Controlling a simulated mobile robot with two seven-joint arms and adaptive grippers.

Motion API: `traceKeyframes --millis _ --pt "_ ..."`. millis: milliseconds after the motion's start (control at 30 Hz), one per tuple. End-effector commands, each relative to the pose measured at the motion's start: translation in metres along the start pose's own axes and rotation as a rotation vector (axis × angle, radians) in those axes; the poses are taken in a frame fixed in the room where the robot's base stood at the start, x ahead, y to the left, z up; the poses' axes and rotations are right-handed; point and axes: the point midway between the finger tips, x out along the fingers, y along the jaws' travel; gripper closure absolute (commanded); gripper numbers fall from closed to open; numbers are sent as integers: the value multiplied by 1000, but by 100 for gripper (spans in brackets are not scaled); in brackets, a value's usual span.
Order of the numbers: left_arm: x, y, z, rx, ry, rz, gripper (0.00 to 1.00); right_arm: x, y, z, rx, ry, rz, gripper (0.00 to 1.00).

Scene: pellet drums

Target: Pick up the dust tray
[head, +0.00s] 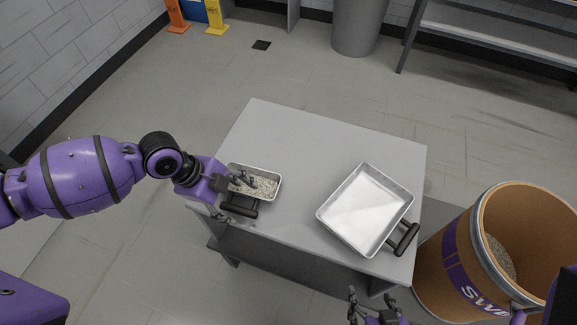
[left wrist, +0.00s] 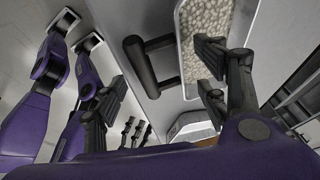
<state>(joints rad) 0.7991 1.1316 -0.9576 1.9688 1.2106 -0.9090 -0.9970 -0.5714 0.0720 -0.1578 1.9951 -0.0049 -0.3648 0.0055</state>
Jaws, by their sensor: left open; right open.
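A small metal tray (head: 270,171) holding pale grit sits on the left of the grey table, its dark handle (head: 239,205) toward the front edge. A larger shallow metal tray (head: 362,208) lies on the right, with no pellets visible in it and a dark handle (head: 404,238) at its front right. No label shows which is the dust tray. My left gripper (head: 238,182) is open over the small tray's left side. In the left wrist view, its spread fingers (left wrist: 162,78) frame the small tray's handle (left wrist: 140,65); contact is unclear. My right gripper (head: 371,296) is open in front of the table.
The grey table (head: 300,135) has bare room between and behind the trays. A brown drum (head: 445,255) with pellets inside stands right of the table. A grey bin (head: 358,28) and metal shelving (head: 490,35) stand behind, with open floor between.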

Motion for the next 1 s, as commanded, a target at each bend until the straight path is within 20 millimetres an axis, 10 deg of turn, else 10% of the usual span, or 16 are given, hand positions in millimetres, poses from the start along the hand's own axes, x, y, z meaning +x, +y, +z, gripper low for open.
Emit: traceKeyframes --millis 367,800,1000 --pt "14 1 1 -1 -1 1 34 0 2 0 -6 0 0 37" --pt "14 1 1 -1 -1 2 91 -1 3 4 -6 -8 2 37" --pt "14 1 1 -1 0 1 91 -2 3 6 -6 -11 3 37"
